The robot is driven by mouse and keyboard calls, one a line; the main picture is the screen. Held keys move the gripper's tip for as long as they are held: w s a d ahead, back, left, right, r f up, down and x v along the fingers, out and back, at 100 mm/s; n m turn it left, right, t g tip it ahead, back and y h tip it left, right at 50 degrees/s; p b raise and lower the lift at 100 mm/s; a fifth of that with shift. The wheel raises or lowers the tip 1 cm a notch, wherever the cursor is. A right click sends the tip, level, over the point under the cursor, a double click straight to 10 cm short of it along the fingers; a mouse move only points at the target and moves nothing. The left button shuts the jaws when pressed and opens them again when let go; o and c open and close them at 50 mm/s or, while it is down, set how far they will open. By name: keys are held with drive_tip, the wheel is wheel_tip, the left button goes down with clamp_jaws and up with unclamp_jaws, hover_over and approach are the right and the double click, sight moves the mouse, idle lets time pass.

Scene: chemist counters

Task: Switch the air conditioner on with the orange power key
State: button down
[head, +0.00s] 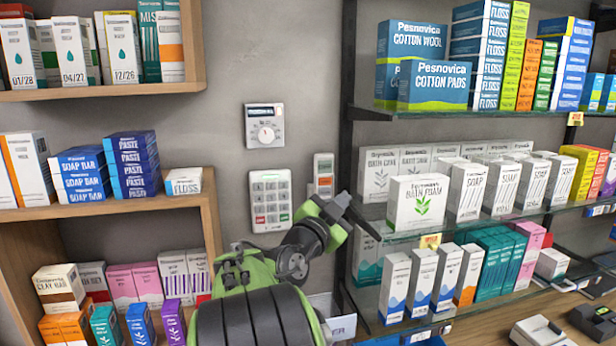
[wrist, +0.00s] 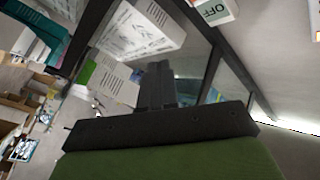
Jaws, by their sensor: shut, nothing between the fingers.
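A small white wall controller (head: 324,165) hangs right of the keypad, with an orange key (head: 325,181) on its lower half. In the wrist view a white panel reading OFF (wrist: 215,10) is cut by the top edge, upside down, with a bit of orange at its edge. My gripper (head: 343,199) is shut and empty, in front of the wall just below and right of the controller. Its closed fingers also show in the wrist view (wrist: 156,68), apart from the OFF panel. My arm hides the wall below the controller.
A white keypad (head: 271,200) and a dial thermostat (head: 265,125) are on the wall to the left. Glass shelves with a black upright (head: 347,80) and boxes such as bath foam (head: 418,201) stand close right of my gripper. Wooden shelves (head: 190,92) are at left.

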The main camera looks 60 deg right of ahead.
sight(325, 182)
drive_tip(key=w+d+p, duration=0.4)
drive_tip(key=w+d, duration=0.1)
drive_tip(key=shift+w+d+p, duration=0.2)
drive_tip(key=shift+d+p, duration=0.05)
drive_tip(key=shift+p, duration=0.15)
drive_tip(key=shift+w+d, duration=0.25)
drive_tip(key=shift+w, duration=0.1)
drive_tip(key=shift+d, duration=0.1)
idle(1.6)
drive_tip(key=shift+w+d+f+b, duration=0.1)
drive_tip(key=shift+w+b, duration=0.05)
drive_tip(key=shift+b, duration=0.15)
drive_tip(key=shift+w+d, duration=0.15)
